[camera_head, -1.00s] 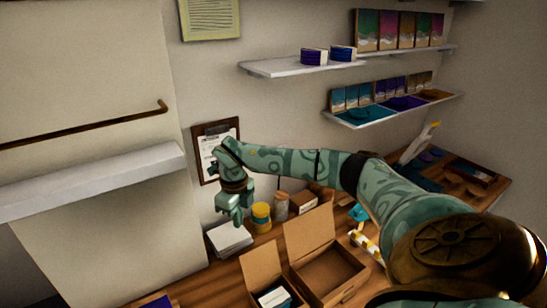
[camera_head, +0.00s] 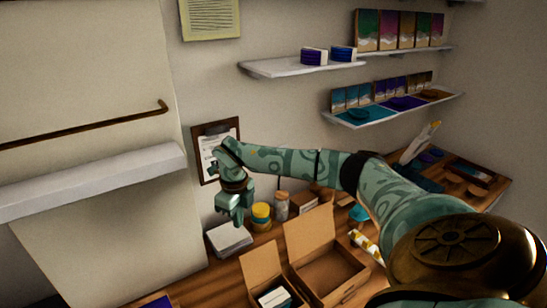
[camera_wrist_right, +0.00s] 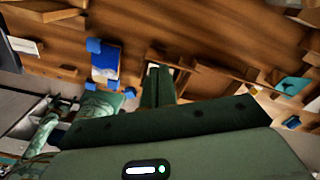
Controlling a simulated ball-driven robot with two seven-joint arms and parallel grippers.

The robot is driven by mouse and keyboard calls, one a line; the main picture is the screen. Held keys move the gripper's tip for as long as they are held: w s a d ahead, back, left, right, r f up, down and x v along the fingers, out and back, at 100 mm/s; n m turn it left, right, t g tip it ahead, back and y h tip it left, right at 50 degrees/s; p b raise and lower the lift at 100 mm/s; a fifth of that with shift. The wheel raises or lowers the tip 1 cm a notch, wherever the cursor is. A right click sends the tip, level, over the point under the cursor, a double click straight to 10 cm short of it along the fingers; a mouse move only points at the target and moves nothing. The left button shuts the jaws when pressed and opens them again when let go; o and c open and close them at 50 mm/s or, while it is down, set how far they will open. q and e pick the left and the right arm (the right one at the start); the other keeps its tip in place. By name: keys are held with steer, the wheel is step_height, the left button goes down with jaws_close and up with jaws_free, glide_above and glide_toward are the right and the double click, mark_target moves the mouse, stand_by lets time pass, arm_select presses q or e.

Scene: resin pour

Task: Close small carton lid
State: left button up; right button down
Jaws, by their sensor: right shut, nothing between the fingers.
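The small carton (camera_head: 260,265) stands on the wooden table at the bottom edge of the head view. Its lid flap stands upright at the back, and pale packs (camera_head: 274,297) show inside its open top. The carton's front is cut off by the frame. My right gripper (camera_head: 236,219) hangs above the table, up and to the left of the small carton and apart from it. It is shut and empty. In the right wrist view its closed fingers (camera_wrist_right: 158,86) point over the table. My left gripper does not show in the head view.
A larger open carton (camera_head: 346,285) with a raised lid stands right beside the small one. A white stack (camera_head: 229,239), a yellow jar (camera_head: 261,218) and a grey jar (camera_head: 281,207) stand behind. Wall shelves (camera_head: 300,66) hang above. A blue item (camera_head: 155,303) lies at the bottom left.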

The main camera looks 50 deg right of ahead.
stand_by(0.3)
step_height(320, 180, down, 7)
steer(key=b, duration=0.2)
steer(key=shift+r+b, duration=0.2)
steer(key=shift+b, duration=0.2)
steer(key=s+a+p, duration=0.4)
steer(key=s+p, duration=0.4)
steer(key=s, duration=0.4)
steer(key=shift+s, duration=0.2)
stand_by(1.0)
steer(key=shift+r, duration=0.1)
stand_by(0.4)
